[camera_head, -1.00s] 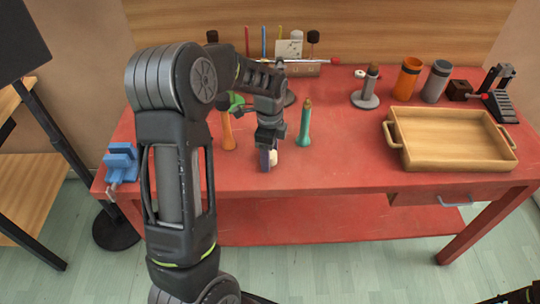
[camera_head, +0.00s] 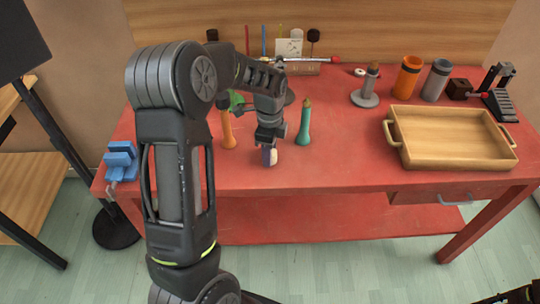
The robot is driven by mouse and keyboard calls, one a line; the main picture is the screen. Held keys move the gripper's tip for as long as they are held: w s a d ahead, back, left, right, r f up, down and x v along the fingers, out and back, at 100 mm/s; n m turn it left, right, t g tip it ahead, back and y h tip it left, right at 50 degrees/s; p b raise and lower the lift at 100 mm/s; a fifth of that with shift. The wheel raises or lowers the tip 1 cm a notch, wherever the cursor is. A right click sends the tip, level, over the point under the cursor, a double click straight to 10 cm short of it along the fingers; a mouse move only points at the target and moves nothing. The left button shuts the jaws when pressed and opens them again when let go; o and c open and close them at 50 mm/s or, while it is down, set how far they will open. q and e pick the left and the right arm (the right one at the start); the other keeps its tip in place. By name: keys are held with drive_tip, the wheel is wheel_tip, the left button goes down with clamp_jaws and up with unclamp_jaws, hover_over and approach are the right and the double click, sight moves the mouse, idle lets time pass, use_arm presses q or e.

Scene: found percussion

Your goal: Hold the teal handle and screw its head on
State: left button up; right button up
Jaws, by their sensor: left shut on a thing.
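The teal handle (camera_head: 304,124) stands upright on the red table, with a brownish tip on top. My left gripper (camera_head: 269,150) is just to the left of it, pointing down, apart from it. It is shut on a small pale piece (camera_head: 273,157), likely a head, low over the table. The gripper hides part of this piece, and I cannot tell whether it touches the table. An orange handle (camera_head: 228,130) stands upright to the left of the gripper.
A wooden tray (camera_head: 452,165) lies at the right. Behind it stand an orange cup (camera_head: 407,78) and a grey cup (camera_head: 436,82). A grey stand (camera_head: 365,99) is at the back. A blue vise (camera_head: 121,160) sits at the left edge. The table's front middle is clear.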

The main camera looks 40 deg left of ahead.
use_arm(q)
clamp_jaws()
drive_tip(key=shift+r, duration=0.1)
wheel_tip(320, 180, up, 10)
drive_tip(key=shift+f+b, duration=0.1)
drive_tip(key=shift+b, duration=0.45)
idle(0.5)
